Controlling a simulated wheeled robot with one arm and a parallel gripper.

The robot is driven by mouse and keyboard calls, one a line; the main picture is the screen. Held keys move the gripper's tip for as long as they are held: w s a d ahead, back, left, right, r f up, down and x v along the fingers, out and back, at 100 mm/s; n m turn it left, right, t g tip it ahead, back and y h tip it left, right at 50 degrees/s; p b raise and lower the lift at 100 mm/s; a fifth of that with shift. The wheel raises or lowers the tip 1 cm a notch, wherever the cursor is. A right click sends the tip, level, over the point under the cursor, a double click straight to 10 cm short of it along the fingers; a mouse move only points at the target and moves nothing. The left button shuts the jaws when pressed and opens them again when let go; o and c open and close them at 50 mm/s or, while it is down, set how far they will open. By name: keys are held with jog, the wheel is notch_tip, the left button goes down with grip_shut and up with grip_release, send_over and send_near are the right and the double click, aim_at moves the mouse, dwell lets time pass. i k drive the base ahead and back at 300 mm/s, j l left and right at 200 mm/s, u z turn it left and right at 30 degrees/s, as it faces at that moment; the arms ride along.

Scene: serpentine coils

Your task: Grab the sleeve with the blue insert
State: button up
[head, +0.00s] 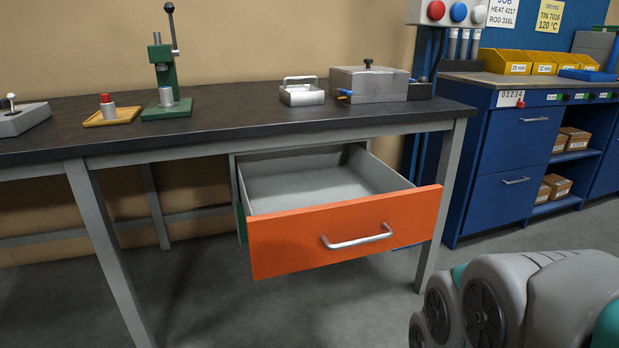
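I cannot make out a sleeve with a blue insert in the head view. A small grey metal sleeve (108,112) with a red top stands upright on a small yellow-brown tray (127,117) at the left of the dark bench. Another plain metal cylinder (166,97) stands under the green hand press (163,75); no coloured insert shows on it. The orange-fronted drawer (343,232) under the bench is pulled open, and the visible part of its grey floor is bare. My gripper is out of view.
On the dark bench (235,113) stand a small metal box with a handle (301,92) and a larger lidded metal box (369,83). A grey device (20,118) is at far left. A blue cabinet (512,150) with yellow bins (505,61) stands right. The open drawer juts over clear floor.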

aim_at(165, 94)
jog(key=j, duration=0.85)
jog(key=k+j, duration=0.1)
jog(key=j, duration=0.75)
